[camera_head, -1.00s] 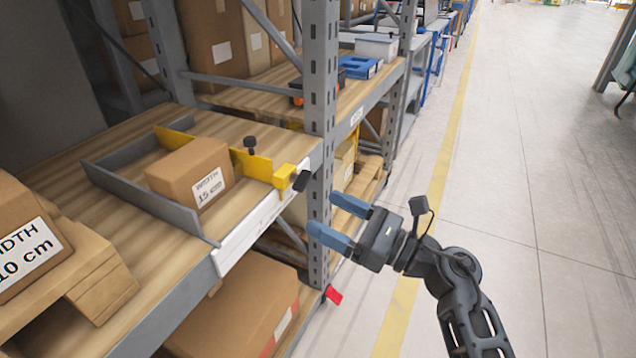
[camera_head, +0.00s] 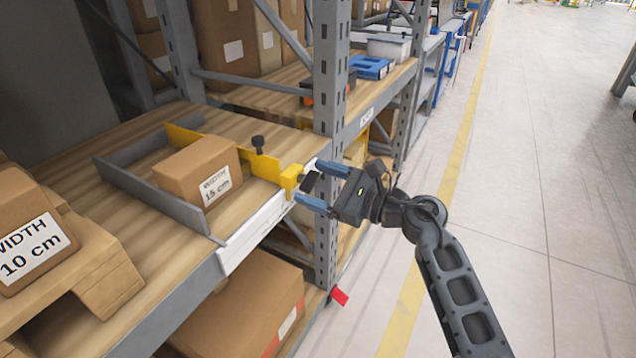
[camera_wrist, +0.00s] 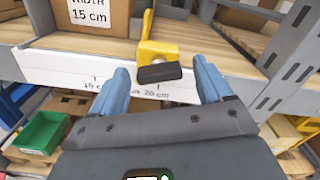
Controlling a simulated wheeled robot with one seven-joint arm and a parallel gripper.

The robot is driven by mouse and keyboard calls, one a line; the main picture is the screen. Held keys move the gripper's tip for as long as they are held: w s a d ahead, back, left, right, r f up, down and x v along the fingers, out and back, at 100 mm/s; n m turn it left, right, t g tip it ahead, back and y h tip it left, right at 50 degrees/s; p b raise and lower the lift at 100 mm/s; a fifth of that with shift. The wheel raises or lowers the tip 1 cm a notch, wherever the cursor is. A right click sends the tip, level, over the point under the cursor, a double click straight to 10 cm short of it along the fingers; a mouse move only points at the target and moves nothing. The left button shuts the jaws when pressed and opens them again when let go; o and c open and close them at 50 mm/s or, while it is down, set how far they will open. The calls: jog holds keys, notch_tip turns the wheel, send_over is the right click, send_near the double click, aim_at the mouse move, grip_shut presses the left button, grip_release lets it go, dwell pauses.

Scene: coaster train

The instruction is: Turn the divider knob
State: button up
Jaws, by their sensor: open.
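The yellow divider (camera_head: 262,164) stands on the wooden shelf at the right of the box labelled width 15 cm (camera_head: 197,170). A dark knob sits at its front end; in the wrist view the black knob (camera_wrist: 159,73) lies ahead of my gripper, between the lines of the two fingers. Contact with the knob cannot be told.
A white scale strip (camera_wrist: 100,77) runs along the shelf's front edge. A grey rack post (camera_head: 328,130) stands close beside my gripper. A grey divider (camera_head: 150,196) is left of the box. The aisle floor (camera_head: 500,200) at right is clear.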

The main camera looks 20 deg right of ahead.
jog(key=c, duration=1)
jog(key=shift+c, duration=0.2)
